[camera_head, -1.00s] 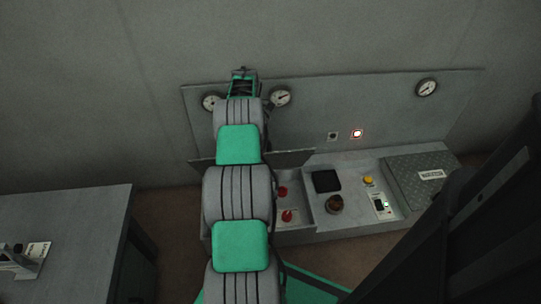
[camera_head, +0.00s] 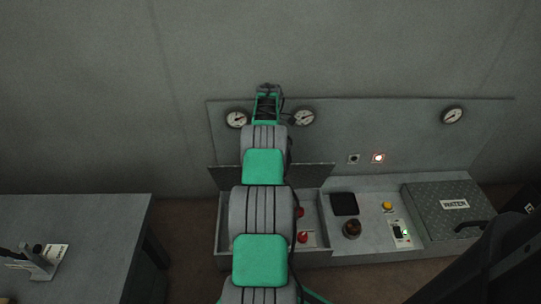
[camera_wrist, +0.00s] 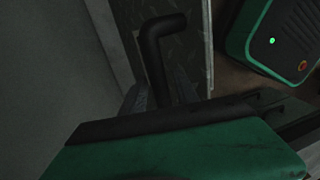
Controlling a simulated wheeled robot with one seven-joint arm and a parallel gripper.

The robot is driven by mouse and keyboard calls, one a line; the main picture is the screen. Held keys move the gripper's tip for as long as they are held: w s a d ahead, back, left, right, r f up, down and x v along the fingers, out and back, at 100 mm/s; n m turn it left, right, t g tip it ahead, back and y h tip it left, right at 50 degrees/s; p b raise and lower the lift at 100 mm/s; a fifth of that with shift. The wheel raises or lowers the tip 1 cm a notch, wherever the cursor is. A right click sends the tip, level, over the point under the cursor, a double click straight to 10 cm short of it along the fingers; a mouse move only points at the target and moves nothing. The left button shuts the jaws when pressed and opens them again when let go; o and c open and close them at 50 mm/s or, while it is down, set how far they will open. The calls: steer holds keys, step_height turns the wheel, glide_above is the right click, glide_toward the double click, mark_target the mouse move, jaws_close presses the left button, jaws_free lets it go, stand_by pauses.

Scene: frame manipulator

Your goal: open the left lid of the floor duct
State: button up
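The left lid (camera_head: 316,176) of the floor duct stands raised along the back of its compartment in the head view, partly behind my arm. Its checkered plate (camera_wrist: 182,30) shows in the wrist view, with a black bent bar handle (camera_wrist: 157,52) in front. My gripper (camera_wrist: 162,88) has one finger on each side of this handle and looks shut on it. The fingertips are hidden behind my arm in the head view. The left compartment (camera_head: 222,230) is uncovered, with red valves (camera_head: 303,237) inside.
The right lid (camera_head: 440,219), labelled WATER, lies shut. Between the compartments are a black square (camera_head: 344,204), a dark knob (camera_head: 351,229) and a yellow button (camera_head: 388,206). A gauge panel (camera_head: 410,125) stands close behind. A grey table (camera_head: 80,225) is at left.

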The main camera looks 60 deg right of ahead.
steer(key=shift+o, duration=0.2)
steer(key=shift+s+d+r, duration=0.1)
steer(key=shift+s+d, duration=0.05)
step_height(320, 180, up, 8)
steer(key=d+p, duration=0.1)
steer(key=p, duration=0.3)
steer(key=shift+w+f+p, duration=0.2)
steer(key=shift+w+p, duration=0.2)
steer(key=shift+w, duration=0.05)
steer(key=shift+d, duration=0.1)
steer(key=shift+c, duration=0.3)
